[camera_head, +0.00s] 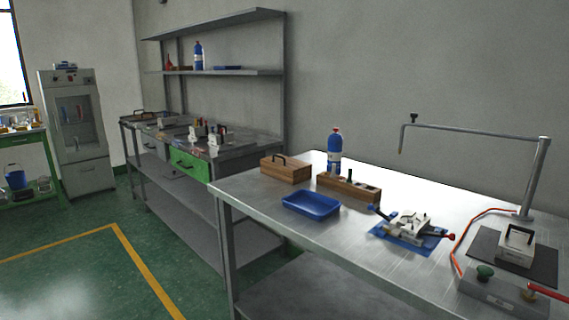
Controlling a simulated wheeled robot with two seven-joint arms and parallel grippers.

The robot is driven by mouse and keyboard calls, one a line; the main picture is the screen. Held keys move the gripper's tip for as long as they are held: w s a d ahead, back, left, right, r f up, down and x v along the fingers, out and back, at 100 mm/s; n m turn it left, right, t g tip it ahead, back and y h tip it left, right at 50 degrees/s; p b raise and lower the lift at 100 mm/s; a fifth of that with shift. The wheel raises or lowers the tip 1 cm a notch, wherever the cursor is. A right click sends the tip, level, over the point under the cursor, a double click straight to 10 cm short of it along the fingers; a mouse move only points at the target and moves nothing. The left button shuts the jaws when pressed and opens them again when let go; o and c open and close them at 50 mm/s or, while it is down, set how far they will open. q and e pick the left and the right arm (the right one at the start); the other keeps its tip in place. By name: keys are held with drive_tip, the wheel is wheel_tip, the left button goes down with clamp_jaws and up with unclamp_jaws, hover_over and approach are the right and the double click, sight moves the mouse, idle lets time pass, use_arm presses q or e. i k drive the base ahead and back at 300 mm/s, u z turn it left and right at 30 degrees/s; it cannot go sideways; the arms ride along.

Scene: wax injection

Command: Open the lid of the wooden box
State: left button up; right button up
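A wooden box (286,170) with a dark handle on top stands at the far left end of the metal worktable, near its back edge. Its top looks closed, though the box is small in view. Neither of my grippers shows in the head view.
On the metal worktable (262,207) are a blue tray (311,205), a wooden block (348,188), a blue bottle (334,155), a clamp fixture on a blue plate (408,231) and a metal post (535,180). A shelved bench (205,205) stands behind left. Green floor is clear at left.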

sight(290, 166)
drive_tip(key=u, duration=1.35)
drive_tip(key=i, duration=3.25)
drive_tip(key=z, duration=1.95)
